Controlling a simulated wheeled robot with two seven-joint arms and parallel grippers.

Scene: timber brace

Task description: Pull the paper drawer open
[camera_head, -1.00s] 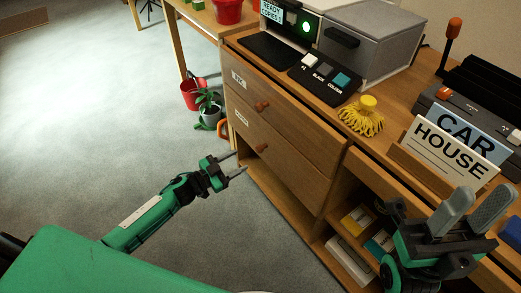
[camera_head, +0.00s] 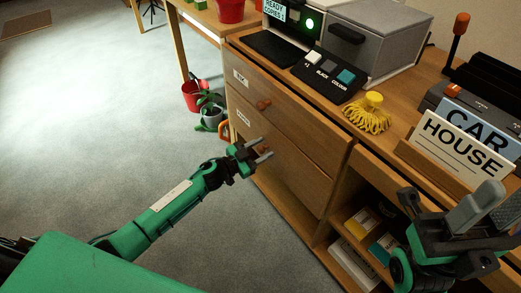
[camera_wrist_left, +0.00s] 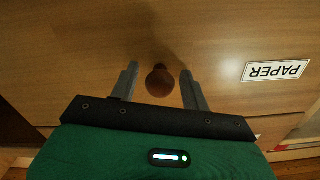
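The paper drawer (camera_head: 288,166) is the lower of two wooden drawers in the desk, and its front looks shut. Its white PAPER label (camera_wrist_left: 275,70) reads upside down in the left wrist view. Its round brown knob (camera_wrist_left: 159,82) shows between my left fingers there. My left gripper (camera_head: 267,150) is open at the knob, one finger on each side with visible gaps. In the head view the gripper partly hides the knob. My right gripper (camera_head: 490,206) is empty, its fingers apart, over the desk's right side.
The upper drawer (camera_head: 290,118) has its own knob (camera_head: 263,104). A button panel (camera_head: 329,76), a yellow tasselled object (camera_head: 368,113) and a HOUSE card (camera_head: 463,146) are on the desktop. Plant pots stand on the floor at left. Open carpet (camera_head: 100,110) lies left of the desk.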

